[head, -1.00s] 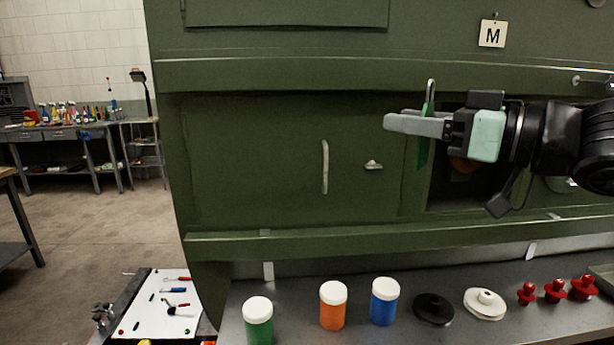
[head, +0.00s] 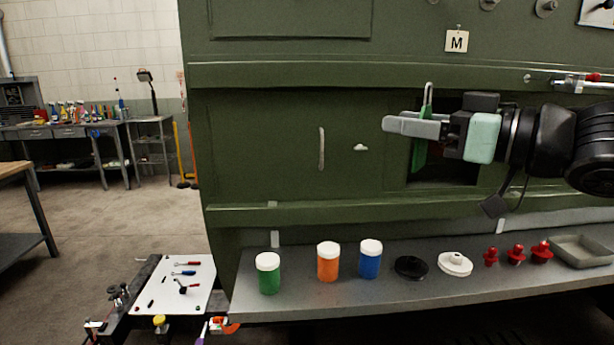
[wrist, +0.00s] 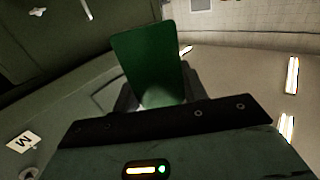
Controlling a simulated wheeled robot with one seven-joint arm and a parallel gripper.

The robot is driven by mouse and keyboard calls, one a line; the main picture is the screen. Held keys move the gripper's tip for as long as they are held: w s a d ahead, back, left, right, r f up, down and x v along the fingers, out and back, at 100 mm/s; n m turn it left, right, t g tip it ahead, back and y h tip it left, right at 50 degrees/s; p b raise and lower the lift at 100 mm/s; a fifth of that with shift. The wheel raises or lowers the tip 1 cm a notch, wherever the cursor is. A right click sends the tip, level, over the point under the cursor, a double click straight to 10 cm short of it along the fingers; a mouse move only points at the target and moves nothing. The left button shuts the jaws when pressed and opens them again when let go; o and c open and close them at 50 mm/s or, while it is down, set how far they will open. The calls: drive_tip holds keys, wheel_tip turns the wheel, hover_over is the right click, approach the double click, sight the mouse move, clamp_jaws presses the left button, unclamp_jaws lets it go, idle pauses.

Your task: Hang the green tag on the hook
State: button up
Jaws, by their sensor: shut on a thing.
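The green tag (head: 419,153) is a flat green plate with a pale loop at its top. My gripper (head: 414,126) is shut on the tag and holds it upright, in front of the green fuselage panel. In the wrist view the tag (wrist: 149,62) rises between the fingers, which are mostly hidden behind it and the gripper body. A small hook-like fitting (head: 360,147) sits on the panel left of the gripper; I cannot tell whether it is the hook. The tag hangs on nothing but the gripper.
Below the panel, a grey shelf (head: 330,300) carries green (head: 268,274), orange (head: 328,263) and blue (head: 370,260) jars, black and white discs, red knobs and a grey tray (head: 582,251). A card marked M (head: 456,41) hangs above. Open floor lies at left.

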drive_tip(key=w+d+f+m+t+h, duration=0.2)
drive_tip(key=w+d+f+h, duration=0.1)
drive_tip(key=w+f, duration=0.4)
drive_tip(key=w+d+f+m+t+h, duration=0.2)
drive_tip(key=w+d+f, duration=0.2)
drive_tip(key=w+f, duration=0.35)
drive_tip(key=w+d+f+m+t+h, duration=0.1)
drive_tip(key=d+f+m+h, duration=0.2)
drive_tip(key=f, duration=0.6)
drive_tip(key=d+f+m+t+h, duration=0.2)
drive_tip(key=d+f+m+h, duration=0.1)
drive_tip(key=d+f+h, duration=0.3)
wheel_tip(320, 180, down, 4)
drive_tip(key=d, duration=0.2)
drive_tip(key=shift+w+d, duration=0.3)
drive_tip(key=shift+w, duration=0.05)
